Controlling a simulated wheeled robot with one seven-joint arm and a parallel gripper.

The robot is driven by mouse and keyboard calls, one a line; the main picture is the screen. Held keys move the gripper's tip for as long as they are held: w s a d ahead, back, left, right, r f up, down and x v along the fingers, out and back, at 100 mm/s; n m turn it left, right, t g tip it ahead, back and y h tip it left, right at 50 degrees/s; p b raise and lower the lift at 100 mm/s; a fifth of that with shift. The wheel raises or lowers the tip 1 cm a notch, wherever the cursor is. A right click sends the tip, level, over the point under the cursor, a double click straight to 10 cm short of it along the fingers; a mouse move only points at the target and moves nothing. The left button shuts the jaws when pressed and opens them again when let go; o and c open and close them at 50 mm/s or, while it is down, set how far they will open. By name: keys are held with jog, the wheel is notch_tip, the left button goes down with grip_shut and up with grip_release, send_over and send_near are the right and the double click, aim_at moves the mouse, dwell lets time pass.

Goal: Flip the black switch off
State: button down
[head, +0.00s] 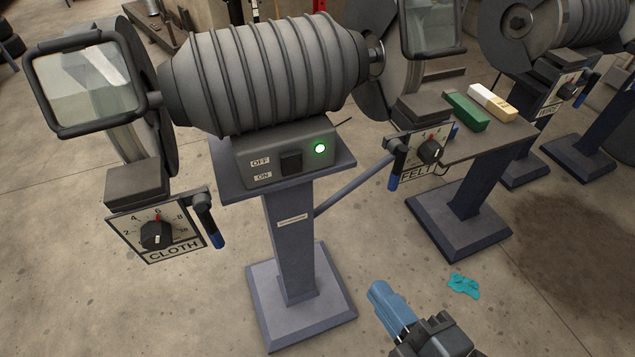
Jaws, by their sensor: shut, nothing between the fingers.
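The black switch (291,162) is a small dark rocker on the front of the grey base box of a ribbed bench machine (265,75). An OFF label (260,161) is at its upper left and an ON label (263,176) at its lower left. Which way the rocker is tipped is too small to tell. A round green light (320,148) to its right is lit. My gripper (384,298), with blue fingers, is shut and empty at the bottom of the head view. It is below and right of the switch, apart from it and from the pedestal.
The pedestal (290,240) stands under the machine. A CLOTH dial (157,235) and a FELT dial (430,151) flank the switch. A side stand holds a green bar (467,112) and a cream bar (492,101). A cyan rag-like thing (464,286) lies on the floor.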

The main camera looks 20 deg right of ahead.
aim_at(293, 160)
jog(key=w+a+r+n+t+b, duration=0.1)
jog(key=w+a+r+n, duration=0.1)
jog(key=w, duration=0.1)
jog(key=w+a+r+n+t+h+b, duration=0.1)
jog(key=w+a+n+t, duration=0.1)
jog(key=w, duration=0.2)
jog(key=shift+w+a+r+t, duration=0.15)
jog(key=shift+a+r+t, duration=0.1)
jog(key=shift+r+t, duration=0.1)
jog(key=w+p, duration=0.1)
jog(key=w, duration=0.3)
jog(key=w+r+p, duration=0.1)
jog(key=w, duration=0.3)
jog(key=w+p, duration=0.2)
jog(key=w, duration=0.3)
jog(key=shift+r, duration=0.35)
jog(key=shift+w, duration=0.45)
